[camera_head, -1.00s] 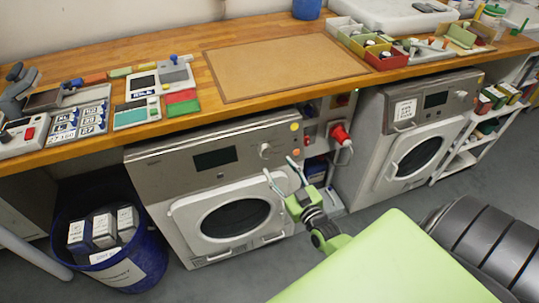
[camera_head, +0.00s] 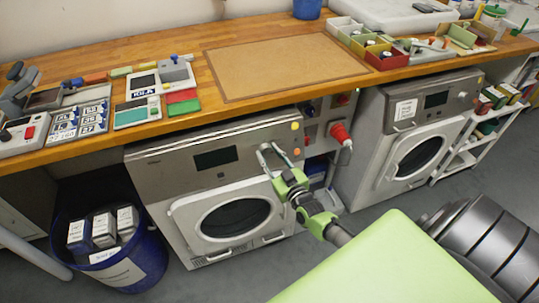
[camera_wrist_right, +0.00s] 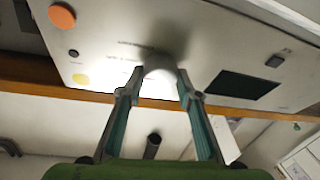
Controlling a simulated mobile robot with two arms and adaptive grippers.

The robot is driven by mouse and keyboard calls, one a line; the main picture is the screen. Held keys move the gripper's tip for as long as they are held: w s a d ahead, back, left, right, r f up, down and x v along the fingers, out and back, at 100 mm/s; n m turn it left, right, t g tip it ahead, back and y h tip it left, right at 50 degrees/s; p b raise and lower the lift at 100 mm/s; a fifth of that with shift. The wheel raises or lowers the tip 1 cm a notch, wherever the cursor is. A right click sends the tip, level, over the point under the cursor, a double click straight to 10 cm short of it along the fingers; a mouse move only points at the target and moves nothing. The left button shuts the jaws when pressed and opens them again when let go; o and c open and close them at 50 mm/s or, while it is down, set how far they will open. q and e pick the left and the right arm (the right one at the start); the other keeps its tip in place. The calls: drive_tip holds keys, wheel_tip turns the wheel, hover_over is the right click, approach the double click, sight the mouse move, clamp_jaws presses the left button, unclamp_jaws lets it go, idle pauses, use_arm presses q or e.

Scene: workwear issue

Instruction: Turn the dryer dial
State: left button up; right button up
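The dryer (camera_head: 168,174) at the left, under the worktop, has a grey panel with a dark display and a round pale dial. In the head view my right gripper (camera_head: 268,150) is at this dial and largely covers it. In the right wrist view the dial (camera_wrist_right: 160,79) sits between the two fingertips of my right gripper (camera_wrist_right: 161,84), with a tip close against each side. The fingers are drawn in on the dial. Its pointer mark cannot be made out. My left gripper is not in view.
A second machine (camera_head: 370,115) stands right, a blue bin (camera_head: 146,250) left. The wooden worktop (camera_head: 205,120) overhangs the panel.

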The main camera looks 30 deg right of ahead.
drive_tip(key=shift+n, duration=0.4)
drive_tip(key=n+y+p, duration=0.1)
drive_tip(key=n, duration=0.3)
drive_tip(key=shift+r+n+g+y+p, duration=0.2)
drive_tip(key=shift+n+g+y+p, duration=0.1)
drive_tip(key=shift+y+p, duration=0.1)
drive_tip(key=n+p, duration=0.1)
drive_tip(key=n, duration=0.1)
drive_tip(key=n+g+y+p, duration=0.1)
drive_tip(key=n, duration=0.2)
drive_tip(key=shift+d+y, duration=0.1)
drive_tip(key=shift+y, duration=0.2)
drive_tip(key=n+g+p, duration=0.1)
drive_tip(key=n+p, duration=0.1)
drive_tip(key=n, duration=0.2)
drive_tip(key=shift+r+n, duration=0.15)
drive_tip(key=shift+n, duration=0.15)
drive_tip(key=n+g+p, duration=0.1)
drive_tip(key=n+p, duration=0.1)
drive_tip(key=n, duration=0.2)
drive_tip(key=shift+g, duration=0.4)
drive_tip(key=o, duration=1.1)
drive_tip(key=shift+o, duration=0.2)
